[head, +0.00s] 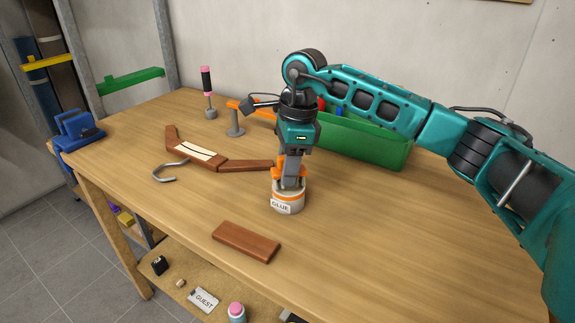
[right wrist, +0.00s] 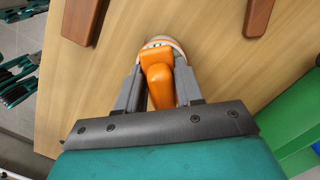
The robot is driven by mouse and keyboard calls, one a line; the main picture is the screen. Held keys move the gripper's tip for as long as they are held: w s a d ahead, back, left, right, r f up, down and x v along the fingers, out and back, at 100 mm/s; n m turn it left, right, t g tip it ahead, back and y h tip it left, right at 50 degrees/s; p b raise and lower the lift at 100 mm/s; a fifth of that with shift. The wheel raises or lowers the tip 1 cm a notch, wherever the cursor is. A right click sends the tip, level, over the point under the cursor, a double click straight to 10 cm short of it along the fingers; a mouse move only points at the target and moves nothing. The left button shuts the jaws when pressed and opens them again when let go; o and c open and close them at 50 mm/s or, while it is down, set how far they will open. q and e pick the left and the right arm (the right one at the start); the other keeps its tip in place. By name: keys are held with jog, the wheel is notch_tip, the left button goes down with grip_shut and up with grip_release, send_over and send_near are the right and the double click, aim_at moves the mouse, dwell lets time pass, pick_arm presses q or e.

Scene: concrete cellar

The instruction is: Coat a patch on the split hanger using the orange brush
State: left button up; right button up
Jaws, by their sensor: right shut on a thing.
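The split hanger (head: 222,165) lies on the workbench at the centre left, brown wood with a pale strip on its left part and a metal hook (head: 166,172) toward the front. A dark seam shows near its middle. My right gripper (head: 290,178) is shut on the orange brush (head: 279,173), above the glue pot (head: 286,203). The brush (right wrist: 158,78) also shows between the fingers in the right wrist view. Its lower end is hidden in or behind the pot's rim; I cannot tell how deep. My left gripper is not in view.
A brown wooden block (head: 246,242) lies near the front edge. A green bin (head: 365,140) stands behind my right arm. A grey stand (head: 235,122) and a pink-topped tool (head: 208,92) stand at the back; a blue tool (head: 78,130) sits at the left corner. The right front is clear.

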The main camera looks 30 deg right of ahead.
jog(key=shift+f, duration=0.3)
dwell(0.5)
dwell(1.0)
jog(key=shift+r+p, duration=2.35)
jog(key=shift+r, duration=1.2)
jog(key=shift+f, duration=0.1)
